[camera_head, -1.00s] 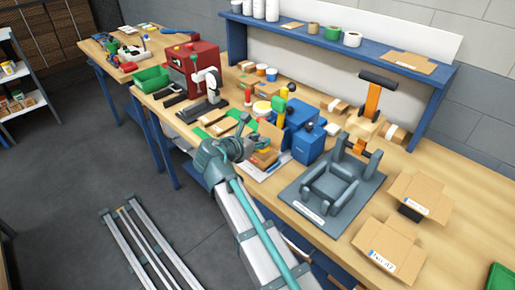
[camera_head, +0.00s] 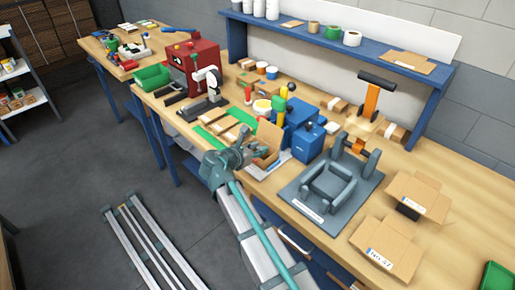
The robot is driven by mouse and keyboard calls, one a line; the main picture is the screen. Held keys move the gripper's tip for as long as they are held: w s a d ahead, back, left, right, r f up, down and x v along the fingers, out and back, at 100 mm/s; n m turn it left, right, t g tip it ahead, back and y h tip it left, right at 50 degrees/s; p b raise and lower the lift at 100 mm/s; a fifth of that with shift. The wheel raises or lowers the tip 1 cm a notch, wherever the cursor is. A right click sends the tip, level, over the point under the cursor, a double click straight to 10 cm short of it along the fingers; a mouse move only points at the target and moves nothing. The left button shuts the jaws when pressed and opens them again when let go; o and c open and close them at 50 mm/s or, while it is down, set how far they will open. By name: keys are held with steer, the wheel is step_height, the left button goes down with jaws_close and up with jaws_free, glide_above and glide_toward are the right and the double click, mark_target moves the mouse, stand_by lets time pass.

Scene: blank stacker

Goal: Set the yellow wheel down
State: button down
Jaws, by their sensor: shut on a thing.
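My gripper (camera_head: 250,151) is at the front of the workbench, over an open cardboard box (camera_head: 268,135). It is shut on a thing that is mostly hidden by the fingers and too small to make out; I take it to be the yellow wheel. I cannot tell whether it touches the box. A round yellow-rimmed thing (camera_head: 262,106) stands on the bench behind the box, apart from my gripper.
Blue blocks (camera_head: 307,143) and a grey fixture plate (camera_head: 308,207) stand right of the box. Open cartons (camera_head: 386,251) lie at the front right. Green strips (camera_head: 212,135) lie to the left. A blue shelf (camera_head: 340,43) runs behind.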

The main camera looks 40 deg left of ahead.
steer(key=shift+d+f, duration=0.1)
steer(key=shift+f, duration=0.25)
steer(key=shift+s+d+f, duration=0.1)
steer(key=shift+s+f, duration=0.05)
steer(key=shift+f, duration=0.15)
steer(key=c, duration=0.9)
jaws_free()
steer(key=shift+d, duration=0.1)
steer(key=shift+o, duration=0.2)
steer(key=shift+a+r, duration=0.35)
steer(key=shift+r, duration=0.15)
steer(key=b+v, duration=0.1)
steer(key=v, duration=1.1)
steer(key=shift+r+b, duration=0.25)
steer(key=shift+b, duration=0.15)
